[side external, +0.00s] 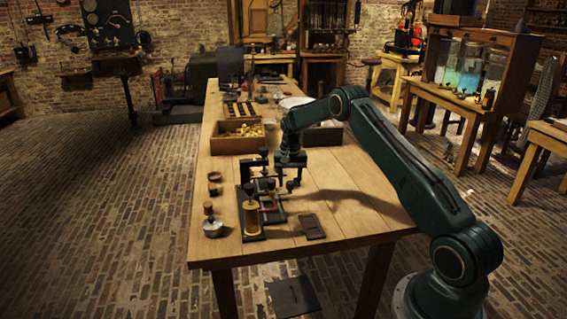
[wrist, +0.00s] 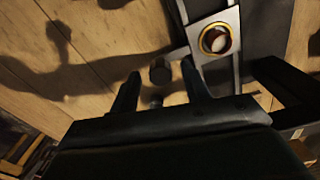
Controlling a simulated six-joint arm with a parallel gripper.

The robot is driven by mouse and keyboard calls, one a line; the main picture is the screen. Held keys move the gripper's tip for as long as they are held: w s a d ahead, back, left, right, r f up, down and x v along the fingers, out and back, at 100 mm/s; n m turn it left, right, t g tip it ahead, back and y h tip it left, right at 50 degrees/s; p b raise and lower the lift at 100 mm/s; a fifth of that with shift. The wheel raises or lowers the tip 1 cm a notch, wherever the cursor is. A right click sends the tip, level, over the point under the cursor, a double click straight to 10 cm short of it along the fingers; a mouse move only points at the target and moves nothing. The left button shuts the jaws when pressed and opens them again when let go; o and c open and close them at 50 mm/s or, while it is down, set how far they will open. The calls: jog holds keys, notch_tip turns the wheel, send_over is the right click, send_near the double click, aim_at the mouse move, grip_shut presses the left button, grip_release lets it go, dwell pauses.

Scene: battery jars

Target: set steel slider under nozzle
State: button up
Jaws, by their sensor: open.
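My gripper (side external: 289,172) is open above the back of the dark apparatus (side external: 247,228) on the bench. In the wrist view its two fingers (wrist: 160,75) stand apart, with a dark round knob (wrist: 160,69) showing between their tips. I cannot tell whether they touch it. A pale steel strip (wrist: 192,28), apparently the slider, crosses a pair of rails up and right of the fingers. A dark round piece with a brass ring (wrist: 216,39) sits on it. The nozzle cannot be told apart for sure in either view.
A yellow cylinder (side external: 252,217) stands at the apparatus's front. A wooden box of yellowish pieces (side external: 237,143) is behind. The bench's right front (side external: 360,220) is clear.

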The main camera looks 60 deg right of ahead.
jog(key=shift+f, duration=0.15)
grip_shut()
jog(key=shift+s, duration=0.1)
jog(key=shift+s+a, duration=2.9)
jog(key=shift+a, duration=0.1)
jog(key=shift+c, duration=1.4)
grip_release()
jog(key=shift+a, duration=0.1)
jog(key=shift+o, duration=1.4)
